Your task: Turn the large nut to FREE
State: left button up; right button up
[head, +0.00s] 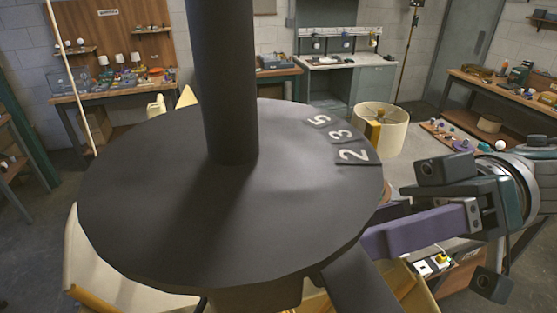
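A large dark grey disc (235,215) fills the middle of the head view, with a thick dark post (226,80) rising from its centre. Pale raised figures 2, 3 and 5 (340,135) sit near its upper right rim. No FREE mark shows, and I cannot make out a part that is clearly the large nut. My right gripper (410,233) comes in from the right, with a purple finger-like bar reaching to the disc's lower right edge. Its tips are hidden by the disc, so I cannot tell whether it holds anything. My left gripper is not in view.
A dark bar (358,283) slants down below the disc's right edge. A cream lampshade-like drum (380,130) stands behind it. Cream panels (105,255) lie under the disc. Workbenches with small parts line the walls, including a right-hand bench (505,98). Open floor shows at the left.

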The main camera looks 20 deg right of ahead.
dwell(0.3)
jog(key=o, duration=1.4)
jog(key=shift+c, duration=0.2)
jog(key=d+b, duration=0.7)
jog(key=d, duration=0.3)
